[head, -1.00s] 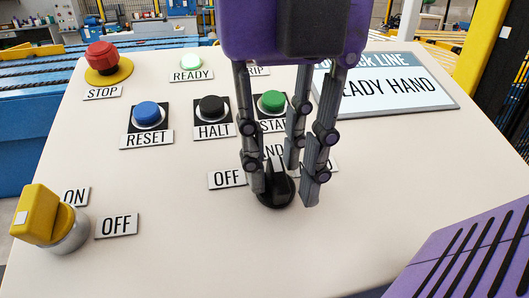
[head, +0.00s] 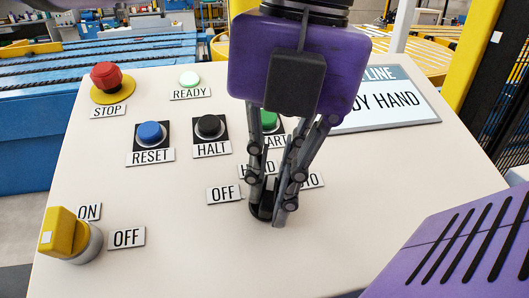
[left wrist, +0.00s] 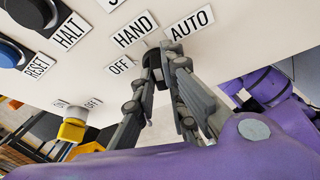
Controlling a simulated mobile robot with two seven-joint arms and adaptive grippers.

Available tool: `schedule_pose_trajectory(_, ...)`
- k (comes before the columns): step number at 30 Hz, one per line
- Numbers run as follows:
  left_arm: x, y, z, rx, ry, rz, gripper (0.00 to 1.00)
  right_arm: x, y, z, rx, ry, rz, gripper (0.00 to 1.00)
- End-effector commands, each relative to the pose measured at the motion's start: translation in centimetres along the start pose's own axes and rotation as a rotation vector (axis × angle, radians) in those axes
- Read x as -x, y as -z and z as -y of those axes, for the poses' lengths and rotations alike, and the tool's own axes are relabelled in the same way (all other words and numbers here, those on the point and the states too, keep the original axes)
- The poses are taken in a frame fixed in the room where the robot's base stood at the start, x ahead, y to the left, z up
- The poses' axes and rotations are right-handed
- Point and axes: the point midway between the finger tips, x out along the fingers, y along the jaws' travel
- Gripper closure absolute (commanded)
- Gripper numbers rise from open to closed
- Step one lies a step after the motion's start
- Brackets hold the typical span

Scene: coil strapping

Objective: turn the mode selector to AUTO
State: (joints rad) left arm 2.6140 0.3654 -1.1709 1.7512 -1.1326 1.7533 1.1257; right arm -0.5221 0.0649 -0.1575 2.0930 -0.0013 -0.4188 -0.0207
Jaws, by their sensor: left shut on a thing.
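The mode selector (head: 262,211) is a black knob on the sloped cream panel, largely hidden by my fingers in the head view. It also shows between the fingers in the left wrist view (left wrist: 153,62). Its labels are OFF (head: 223,194), HAND (head: 257,169), partly covered, and AUTO (left wrist: 188,23). I cannot tell which label the knob points at. My left gripper (head: 271,210) reaches down from above and is shut on the knob, with fingers on both sides. My right gripper is not in view.
Above the selector are the RESET (head: 150,134), HALT (head: 210,127) and START (head: 269,121) buttons. A red STOP button (head: 106,76) is at the upper left. A yellow ON/OFF switch (head: 64,236) stands out at the lower left. A display (head: 390,104) lies at the upper right.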

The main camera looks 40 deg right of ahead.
Motion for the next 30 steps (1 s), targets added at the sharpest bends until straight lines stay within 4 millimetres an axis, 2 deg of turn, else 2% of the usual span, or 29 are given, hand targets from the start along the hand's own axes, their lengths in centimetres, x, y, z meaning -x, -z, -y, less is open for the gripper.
schedule_pose_trajectory(3,0.3,0.1,0.1,-0.105,-0.044,-0.002,1.00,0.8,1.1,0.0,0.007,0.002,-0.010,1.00)
schedule_pose_trajectory(15,0.1,0.1,0.5,-0.433,-0.175,-0.002,1.00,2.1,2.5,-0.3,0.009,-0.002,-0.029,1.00)
schedule_pose_trajectory(30,0.0,0.2,0.7,-0.642,-0.262,0.000,1.00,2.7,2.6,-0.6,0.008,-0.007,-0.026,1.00)
